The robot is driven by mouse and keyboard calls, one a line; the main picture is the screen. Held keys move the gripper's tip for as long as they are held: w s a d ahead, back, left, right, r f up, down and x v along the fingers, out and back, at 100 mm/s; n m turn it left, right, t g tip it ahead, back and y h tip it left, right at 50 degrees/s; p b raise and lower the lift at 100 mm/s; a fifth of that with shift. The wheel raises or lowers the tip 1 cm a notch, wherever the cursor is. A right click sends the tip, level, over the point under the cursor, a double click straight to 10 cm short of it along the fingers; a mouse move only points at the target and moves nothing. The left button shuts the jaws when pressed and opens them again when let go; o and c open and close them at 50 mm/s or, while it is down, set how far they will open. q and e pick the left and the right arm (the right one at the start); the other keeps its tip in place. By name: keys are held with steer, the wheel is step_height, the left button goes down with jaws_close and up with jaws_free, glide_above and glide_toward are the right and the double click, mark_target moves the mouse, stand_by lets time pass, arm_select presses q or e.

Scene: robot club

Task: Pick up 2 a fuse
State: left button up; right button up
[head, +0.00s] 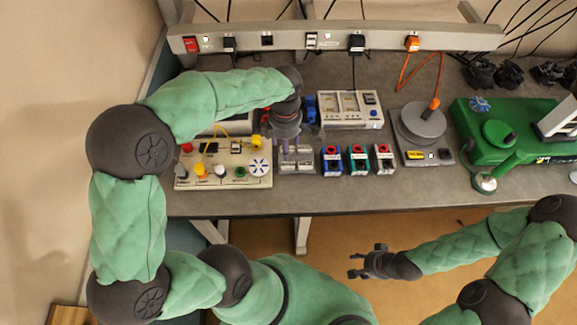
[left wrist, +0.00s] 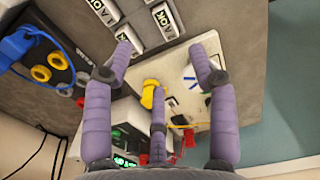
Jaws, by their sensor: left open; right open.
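My left gripper (head: 291,147) points down over the bench, just above two small grey blocks (head: 297,163) beside the cream circuit board. The left wrist view shows its purple fingers (left wrist: 160,62) spread, with nothing between them. Blocks with white labels, one reading OK (left wrist: 165,20), lie just beyond the fingertips there; they may be the fuses, but I cannot tell for sure. The fingers partly hide the blocks in the head view. My right gripper (head: 366,262) is open and empty, in front of the bench over the floor.
The cream circuit board (head: 225,182) has a yellow part (left wrist: 150,94) near the left fingers. Three coloured blocks (head: 357,159) stand right of the grey blocks. Behind are a white panel box (head: 350,122) and a power strip (head: 330,38). A soldering stand (head: 420,120) and green machine (head: 480,140) are right.

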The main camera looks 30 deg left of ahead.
mark_target(288, 162)
arm_select(q)
step_height(288, 162, down, 3)
steer(key=shift+f, duration=0.15)
steer(key=f, duration=0.2)
steer(key=d+f+b, duration=0.1)
steer(key=f, duration=0.1)
steer(key=shift+s+b, duration=0.15)
steer(key=shift+b, duration=0.15)
steer(key=shift+a+f, duration=0.1)
steer(key=shift+f, duration=0.4)
steer(key=c, duration=1)
